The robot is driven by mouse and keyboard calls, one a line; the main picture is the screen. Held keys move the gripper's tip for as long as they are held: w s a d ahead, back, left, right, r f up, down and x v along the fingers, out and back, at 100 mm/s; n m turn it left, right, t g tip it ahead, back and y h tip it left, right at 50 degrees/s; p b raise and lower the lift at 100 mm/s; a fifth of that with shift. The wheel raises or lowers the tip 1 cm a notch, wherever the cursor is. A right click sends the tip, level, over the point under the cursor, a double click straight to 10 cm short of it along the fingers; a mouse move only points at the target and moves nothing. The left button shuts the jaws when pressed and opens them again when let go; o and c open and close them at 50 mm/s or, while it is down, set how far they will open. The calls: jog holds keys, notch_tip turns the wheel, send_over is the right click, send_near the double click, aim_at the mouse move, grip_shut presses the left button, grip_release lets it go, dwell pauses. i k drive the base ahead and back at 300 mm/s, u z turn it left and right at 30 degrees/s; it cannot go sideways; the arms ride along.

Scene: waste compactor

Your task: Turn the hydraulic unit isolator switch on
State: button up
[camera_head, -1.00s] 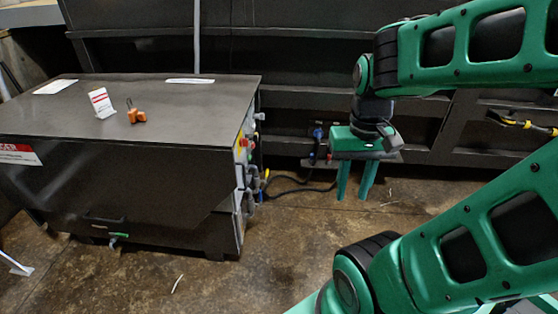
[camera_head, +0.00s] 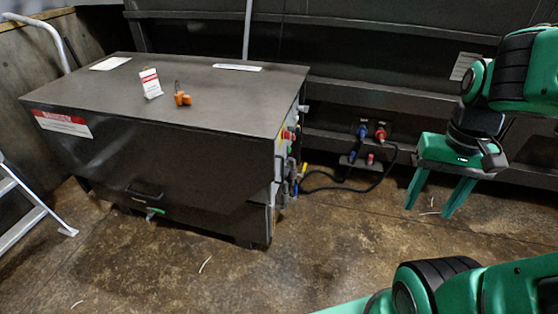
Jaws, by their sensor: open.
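My gripper (camera_head: 428,205) hangs at the right with two green fingers pointing down. It is open and empty, well to the right of the side panel and apart from it.
An orange padlock (camera_head: 182,98), a small tag (camera_head: 150,83) and papers lie on the box top. Blue and red plugs (camera_head: 372,132) with a black cable (camera_head: 345,188) are at the back wall. A ladder (camera_head: 30,215) stands at the left.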

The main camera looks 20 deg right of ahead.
aim_at(285, 135)
jog(key=u, duration=0.25)
jog(key=k, duration=0.3)
jog(key=z, duration=1.1)
jog(key=i, duration=1)
